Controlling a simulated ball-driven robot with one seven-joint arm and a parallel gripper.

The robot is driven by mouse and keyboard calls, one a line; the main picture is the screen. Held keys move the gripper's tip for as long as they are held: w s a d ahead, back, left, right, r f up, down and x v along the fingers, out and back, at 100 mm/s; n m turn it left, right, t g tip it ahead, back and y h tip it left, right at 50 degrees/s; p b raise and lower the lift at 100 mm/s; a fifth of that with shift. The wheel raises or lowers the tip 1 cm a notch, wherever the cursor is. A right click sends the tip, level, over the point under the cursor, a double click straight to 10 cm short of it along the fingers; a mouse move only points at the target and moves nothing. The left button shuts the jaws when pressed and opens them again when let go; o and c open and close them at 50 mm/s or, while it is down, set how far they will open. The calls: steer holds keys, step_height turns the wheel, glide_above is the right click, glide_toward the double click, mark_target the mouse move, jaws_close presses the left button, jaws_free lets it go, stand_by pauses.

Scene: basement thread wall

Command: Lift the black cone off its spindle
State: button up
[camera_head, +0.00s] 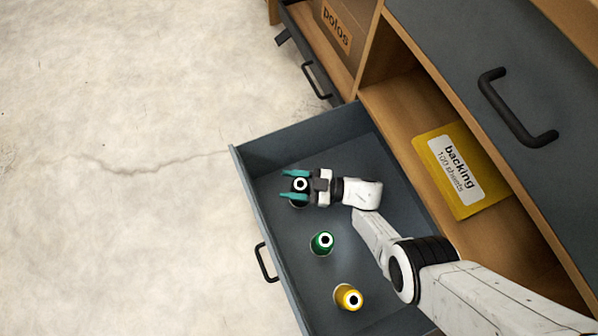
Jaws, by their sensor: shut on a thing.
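The black cone (299,184) stands in the upper part of an open grey drawer (241,172), in the head view. Only its pale, dark-centred top and part of its dark side show. My gripper (294,185) has its teal fingers on either side of the cone and is shut on it. I cannot tell whether the cone is still down on its spindle, since its base and the spindle are hidden.
A green cone (321,244) and a yellow cone (348,298) stand in the same drawer, below the black one. A yellow "backing" pack (462,170) lies on the wooden shelf at right. A "polos" box (337,27) is at the top. The floor at left is clear.

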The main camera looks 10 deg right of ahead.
step_height(320, 180, up, 28)
steer(key=p, duration=2)
steer(key=shift+p, duration=0.3)
jaws_close()
steer(key=shift+r+p, duration=2)
steer(key=shift+p, duration=0.1)
